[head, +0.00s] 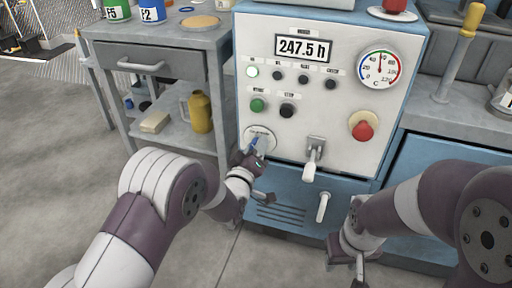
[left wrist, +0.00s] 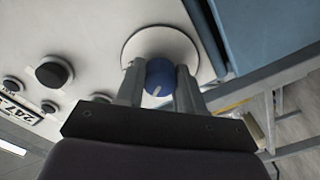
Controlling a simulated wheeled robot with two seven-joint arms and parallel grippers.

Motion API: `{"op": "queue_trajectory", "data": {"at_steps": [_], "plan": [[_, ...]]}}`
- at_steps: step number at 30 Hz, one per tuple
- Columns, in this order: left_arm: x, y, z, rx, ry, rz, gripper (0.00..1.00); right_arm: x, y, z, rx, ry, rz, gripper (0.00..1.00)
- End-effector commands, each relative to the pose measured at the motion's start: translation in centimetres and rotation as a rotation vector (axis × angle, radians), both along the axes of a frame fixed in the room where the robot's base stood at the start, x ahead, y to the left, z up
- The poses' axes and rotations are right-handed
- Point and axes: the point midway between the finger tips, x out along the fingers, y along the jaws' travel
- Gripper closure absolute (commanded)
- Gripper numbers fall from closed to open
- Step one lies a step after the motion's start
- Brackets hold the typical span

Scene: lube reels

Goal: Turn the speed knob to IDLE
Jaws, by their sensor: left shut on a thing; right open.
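The speed knob is blue with a white pointer line and sits on a round pale dial plate (head: 262,137) low on the left of the white control panel (head: 330,105). My left gripper (head: 254,148) is at the panel and shut on the blue knob. The left wrist view shows the knob (left wrist: 160,77) between the two fingers, with the dial plate (left wrist: 158,38) behind it. The dial lettering is too small to read. My right gripper (head: 360,262) is open and empty, low in front of the blue cabinet.
The panel carries a display reading 247.5 h (head: 303,47), a round gauge (head: 379,69), a green button (head: 257,105), a black button (head: 287,111), a red knob (head: 362,130) and a white-handled lever (head: 313,160). A grey workbench (head: 165,85) stands at the left.

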Motion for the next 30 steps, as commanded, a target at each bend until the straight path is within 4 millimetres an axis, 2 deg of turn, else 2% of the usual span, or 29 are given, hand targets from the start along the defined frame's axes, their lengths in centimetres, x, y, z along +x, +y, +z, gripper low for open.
{"op": "queue_trajectory", "data": {"at_steps": [10,11,12,13,23,26,30], "plan": [[0.0,0.0,-0.1,-0.003,0.005,0.001,0.93,0.0,0.0,0.0,0.000,0.000,0.000,0.57],[0.0,0.0,-0.1,-0.003,0.005,0.001,0.56,0.0,0.0,0.0,0.000,0.000,0.000,0.57],[0.0,0.0,-0.1,-0.002,0.004,0.001,0.43,0.0,0.0,0.0,0.000,0.000,0.000,0.57],[0.0,0.0,-0.1,-0.002,0.003,0.001,0.37,0.0,0.0,0.0,0.000,0.000,0.000,0.57],[-0.4,0.1,0.2,-0.001,0.003,0.001,0.37,0.0,0.0,0.4,0.000,0.000,0.000,0.57],[-2.1,0.7,0.5,-0.001,0.005,0.000,0.37,0.0,0.0,1.6,0.000,0.000,0.000,0.57],[-5.8,1.9,0.6,0.000,0.007,-0.001,0.37,0.0,0.0,3.5,0.000,0.000,0.000,0.57]]}}
